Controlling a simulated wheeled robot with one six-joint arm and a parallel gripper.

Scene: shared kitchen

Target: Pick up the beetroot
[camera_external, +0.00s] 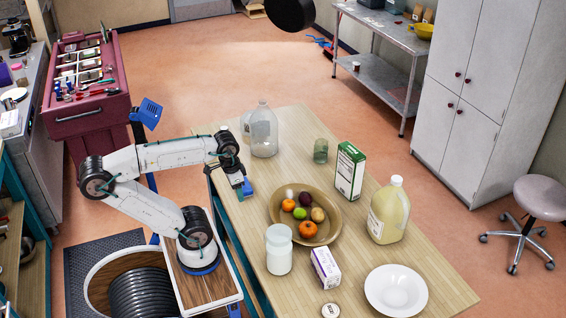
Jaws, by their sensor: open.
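The beetroot (305,199) is a small dark purple round thing lying at the back of a tan bowl (332,232) on the wooden table. It lies among other round produce, beside an orange fruit and a brown potato-like piece. My gripper (244,191) is open and points down over the left edge of the table, left of the bowl and apart from it. Nothing shows between its fingers, which look small at this distance.
A clear jug (264,130) stands behind my gripper. A green box (349,171), a yellowish jug (389,212), a white jar (279,249), a small carton (325,268) and a white plate (396,289) surround the bowl. The table between my gripper and the bowl is clear.

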